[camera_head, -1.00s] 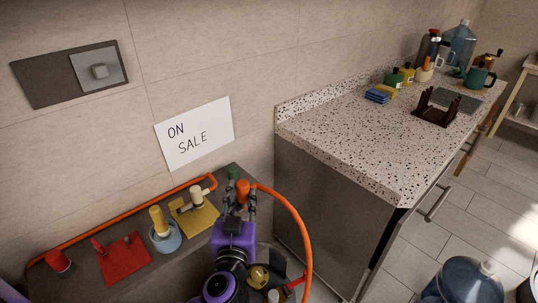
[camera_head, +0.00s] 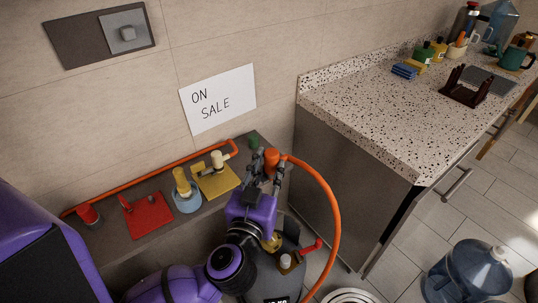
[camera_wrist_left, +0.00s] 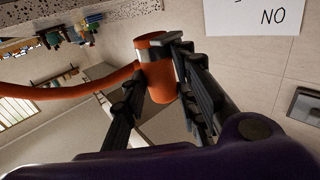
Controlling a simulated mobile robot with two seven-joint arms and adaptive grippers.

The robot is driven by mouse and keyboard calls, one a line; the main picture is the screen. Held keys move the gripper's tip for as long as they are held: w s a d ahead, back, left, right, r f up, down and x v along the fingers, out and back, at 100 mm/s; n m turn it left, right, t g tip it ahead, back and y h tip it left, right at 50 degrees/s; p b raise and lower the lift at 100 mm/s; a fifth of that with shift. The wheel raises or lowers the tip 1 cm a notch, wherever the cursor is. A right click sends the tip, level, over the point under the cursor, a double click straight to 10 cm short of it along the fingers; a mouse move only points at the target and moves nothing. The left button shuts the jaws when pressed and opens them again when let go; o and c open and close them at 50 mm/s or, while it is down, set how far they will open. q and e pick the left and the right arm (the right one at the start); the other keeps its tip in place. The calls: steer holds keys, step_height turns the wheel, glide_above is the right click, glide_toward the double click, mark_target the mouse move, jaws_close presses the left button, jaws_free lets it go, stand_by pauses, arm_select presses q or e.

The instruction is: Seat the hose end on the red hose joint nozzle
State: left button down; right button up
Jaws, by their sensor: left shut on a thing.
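My left gripper (camera_head: 266,178) is shut on the orange hose end (camera_head: 271,162), a short upright cylinder. The left wrist view shows the hose end (camera_wrist_left: 156,68) between the two dark fingers (camera_wrist_left: 170,95). The orange hose (camera_head: 334,215) bends away from it to the right and down. The gripper is over the right end of the dark ledge. A red plate (camera_head: 152,213) with a small red nozzle-like fitting (camera_head: 125,203) lies on the ledge, well left of the gripper. A red cylinder (camera_head: 88,214) stands at the ledge's left end. My right gripper is not in view.
Between gripper and red plate are a yellow fitting on a blue round base (camera_head: 187,200) and a cream fitting on a yellow plate (camera_head: 217,184). A green piece (camera_head: 255,158) stands beside the hose end. An orange pipe (camera_head: 150,176) runs along the wall. A speckled counter (camera_head: 380,110) stands right.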

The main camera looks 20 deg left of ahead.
arm_select(q)
steer(key=w+a+f+b, duration=0.1)
steer(key=w+a+f, duration=0.3)
steer(key=w, duration=0.1)
steer(key=w+a+f+n+y+b, duration=0.1)
steer(key=w+a+f+b, duration=0.1)
steer(key=w+a+f, duration=0.1)
steer(key=w+a+f+y+b, duration=0.1)
steer(key=w+a+f+b, duration=0.1)
steer(key=w+a+f, duration=0.2)
steer(key=shift+w+a+f+n+g, duration=0.15)
steer(key=shift+w+f, duration=0.5)
steer(key=shift+f, duration=0.15)
steer(key=shift+w+a+f+n+g, duration=0.15)
steer(key=shift+w+f, duration=0.5)
steer(key=shift+f, duration=0.1)
steer(key=shift+w+a+f, duration=0.25)
steer(key=shift+w, duration=0.1)
steer(key=shift+w+a+f+b, duration=0.15)
steer(key=shift+f+b, duration=0.1)
steer(key=shift+b, duration=0.15)
step_height(320, 180, down, 3)
steer(key=shift+w+r+b, duration=0.1)
steer(key=shift+b, duration=0.65)
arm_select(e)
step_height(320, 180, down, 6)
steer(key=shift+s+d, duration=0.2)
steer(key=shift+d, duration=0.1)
